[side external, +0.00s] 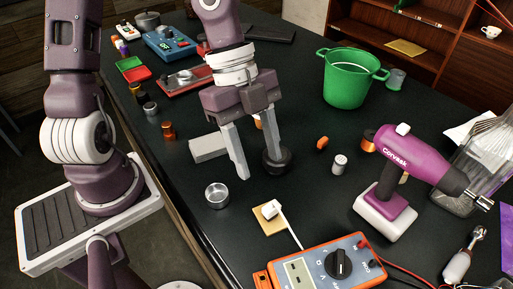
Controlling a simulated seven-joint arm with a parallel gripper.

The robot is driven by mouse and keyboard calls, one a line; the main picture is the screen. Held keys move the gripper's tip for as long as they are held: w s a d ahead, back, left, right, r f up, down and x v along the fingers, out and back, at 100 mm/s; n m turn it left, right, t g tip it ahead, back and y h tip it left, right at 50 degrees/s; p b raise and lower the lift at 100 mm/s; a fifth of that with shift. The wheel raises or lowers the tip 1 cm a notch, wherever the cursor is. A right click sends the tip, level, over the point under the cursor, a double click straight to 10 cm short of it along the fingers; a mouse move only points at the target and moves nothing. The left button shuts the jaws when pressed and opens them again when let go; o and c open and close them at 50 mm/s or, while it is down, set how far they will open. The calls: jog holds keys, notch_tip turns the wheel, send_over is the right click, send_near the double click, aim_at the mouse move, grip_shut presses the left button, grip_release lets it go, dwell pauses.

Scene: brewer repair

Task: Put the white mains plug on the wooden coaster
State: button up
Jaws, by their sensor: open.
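A small white block with a thin white tail, which looks like the white mains plug (271,208), is in the lower middle of the side view. It rests on the tan square wooden coaster (261,224), and its tail runs off the coaster toward the multimeter. My gripper (258,170) is open, fingers pointing down, behind the coaster and apart from the plug. One finger is near the grey block, and the other is close to a dark round knob-like piece (277,160). I cannot tell whether it touches that piece. Nothing shows held between the fingers.
An orange multimeter (318,266) lies in front of the coaster. A small metal cup (216,195) stands left of it, and a grey block (208,148) lies behind. A purple drill (405,165) stands at right, with a green pot (349,80) farther back.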

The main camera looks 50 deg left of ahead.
jog(key=s+a+n+t+y, duration=0.1)
jog(key=s+a+n+y, duration=0.2)
jog(key=a+n+y, duration=0.45)
jog(key=s+a+r+n+t+h, duration=0.3)
jog(key=s+r+n+t, duration=0.1)
jog(key=r+n, duration=0.4)
jog(key=shift+s+a+r+n+t, duration=0.35)
jog(key=shift+s+n, duration=0.35)
jog(key=shift+n, duration=0.55)
